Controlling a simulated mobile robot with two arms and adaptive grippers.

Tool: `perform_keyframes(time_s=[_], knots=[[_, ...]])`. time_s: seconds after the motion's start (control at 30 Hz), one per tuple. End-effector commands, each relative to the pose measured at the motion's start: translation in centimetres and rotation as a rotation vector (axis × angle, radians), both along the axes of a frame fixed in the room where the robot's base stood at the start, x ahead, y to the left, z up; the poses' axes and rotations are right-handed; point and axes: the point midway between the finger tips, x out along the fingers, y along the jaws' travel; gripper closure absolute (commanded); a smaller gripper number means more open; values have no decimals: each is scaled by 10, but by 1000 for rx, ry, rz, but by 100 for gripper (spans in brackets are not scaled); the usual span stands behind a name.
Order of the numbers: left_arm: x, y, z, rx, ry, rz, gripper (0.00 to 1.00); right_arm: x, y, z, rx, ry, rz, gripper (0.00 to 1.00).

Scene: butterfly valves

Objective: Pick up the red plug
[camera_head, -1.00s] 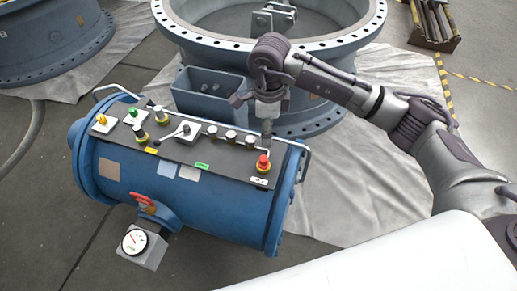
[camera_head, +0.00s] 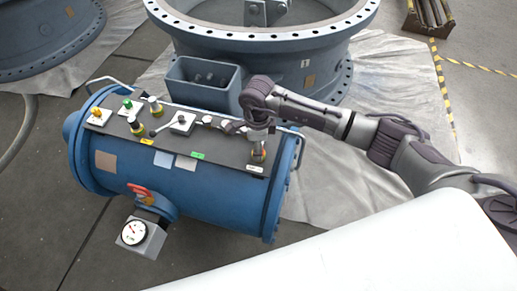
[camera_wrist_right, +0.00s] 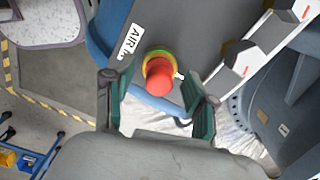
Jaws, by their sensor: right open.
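The red plug (camera_wrist_right: 158,76) has a yellow-green ring at its base and stands on the dark top panel of the blue cylinder unit, beside a white "AIR" label (camera_wrist_right: 131,41). My right gripper (camera_wrist_right: 160,98) is open in the wrist view. Its two green-padded fingers are on either side of the plug's red end, with gaps visible. In the head view my right gripper (camera_head: 258,141) is over the right end of the panel and largely covers the plug. My left gripper is not in view.
The blue cylinder unit (camera_head: 200,197) carries several other knobs and switches, including a yellow one (camera_head: 97,112) and a green one (camera_head: 127,103). A handle rail (camera_head: 291,135) is just right of the gripper. A grey-blue box (camera_head: 203,84) and a large valve ring (camera_head: 262,41) stand behind.

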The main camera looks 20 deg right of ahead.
Motion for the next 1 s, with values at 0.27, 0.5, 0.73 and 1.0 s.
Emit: perform_keyframes(time_s=[0.27,0.5,0.73,1.0], knots=[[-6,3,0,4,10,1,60,0,0,-3,0,0,-1,47],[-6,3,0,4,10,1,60,0,0,-2,0,0,-1,87],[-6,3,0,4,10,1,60,0,0,-2,0,0,-1,92],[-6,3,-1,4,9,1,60,1,0,8,1,-3,-1,92]])
